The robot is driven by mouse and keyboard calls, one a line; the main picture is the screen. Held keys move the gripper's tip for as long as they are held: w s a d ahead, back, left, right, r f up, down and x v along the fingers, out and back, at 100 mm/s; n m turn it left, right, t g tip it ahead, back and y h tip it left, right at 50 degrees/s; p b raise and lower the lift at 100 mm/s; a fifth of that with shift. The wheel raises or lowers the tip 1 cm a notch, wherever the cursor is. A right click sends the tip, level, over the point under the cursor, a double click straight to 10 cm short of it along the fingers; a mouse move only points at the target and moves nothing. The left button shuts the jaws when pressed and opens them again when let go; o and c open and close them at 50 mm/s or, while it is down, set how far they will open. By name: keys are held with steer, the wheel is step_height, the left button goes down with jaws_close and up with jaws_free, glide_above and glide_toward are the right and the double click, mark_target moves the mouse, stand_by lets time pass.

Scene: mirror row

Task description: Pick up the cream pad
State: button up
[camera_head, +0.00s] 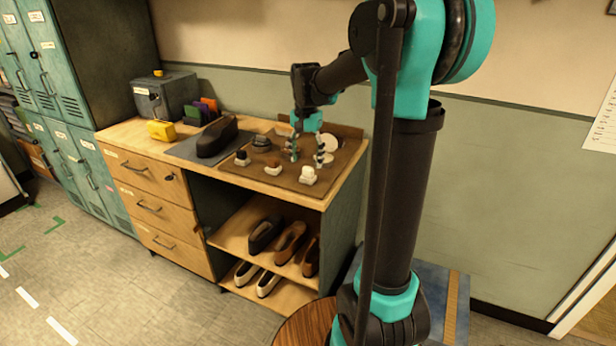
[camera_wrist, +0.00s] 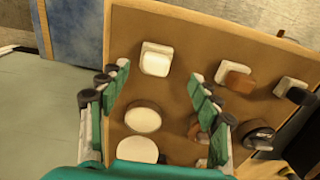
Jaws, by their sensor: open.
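The cream pad (camera_head: 308,175) is a small pale block at the front right of a brown mat on the cabinet top. In the wrist view the cream pad (camera_wrist: 156,58) lies just beyond my fingertips, roughly in line with the gap between them. My gripper (camera_head: 306,158) is open, pointing down over the mat behind the cream pad. Its two teal fingers also show in the wrist view (camera_wrist: 159,77), apart and with nothing held between them.
A brown-topped pad (camera_head: 272,169) and a black-topped pad (camera_head: 242,158) stand left of the cream pad. A round pale-topped tin (camera_wrist: 143,118) and a white disc (camera_wrist: 137,149) lie below my fingers. A dark shoe (camera_head: 217,137) and yellow block (camera_head: 161,130) are farther left.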

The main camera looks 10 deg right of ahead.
mark_target(308, 168)
steer(key=f, duration=0.5)
steer(key=shift+s+d, duration=0.25)
steer(key=c, duration=1.1)
steer(key=shift+c, duration=0.3)
step_height(308, 168, up, 20)
